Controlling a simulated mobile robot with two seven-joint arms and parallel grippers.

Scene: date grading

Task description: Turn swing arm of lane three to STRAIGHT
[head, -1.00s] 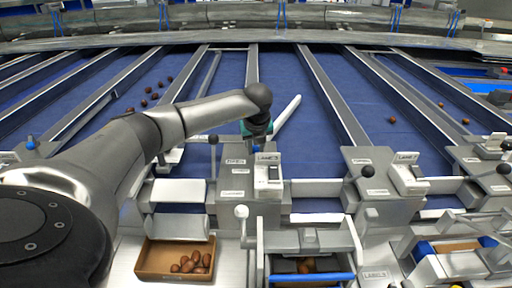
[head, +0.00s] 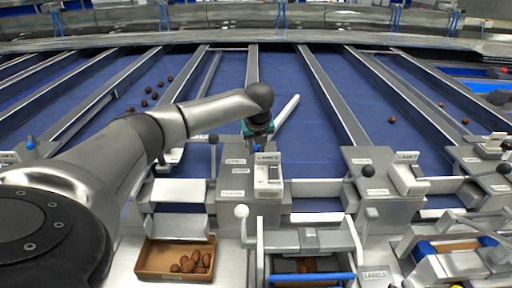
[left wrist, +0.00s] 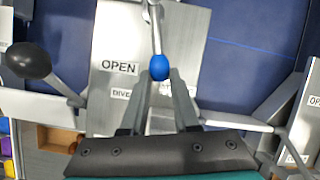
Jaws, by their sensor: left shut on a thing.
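The lane three station (head: 233,180) stands at the centre of the head view, with a LANE 3 label on its box. The white swing arm (head: 287,114) slants up and right over the blue belt from behind this station. My left gripper (head: 257,142) is low behind the station, and its fingers are mostly hidden there. In the left wrist view, its two fingers close around a lever with a blue ball knob (left wrist: 160,67). The lever stands over a plate (left wrist: 108,48) with an OPEN label and a partly covered second label. My right gripper is not in view.
A black-knobbed lever (head: 213,140) rises just left of the gripper; a black knob also shows in the wrist view (left wrist: 28,60). A white-knobbed lever (head: 241,211) stands in front. A box of dates (head: 147,261) sits front left. Lane dividers (head: 328,94) run beyond.

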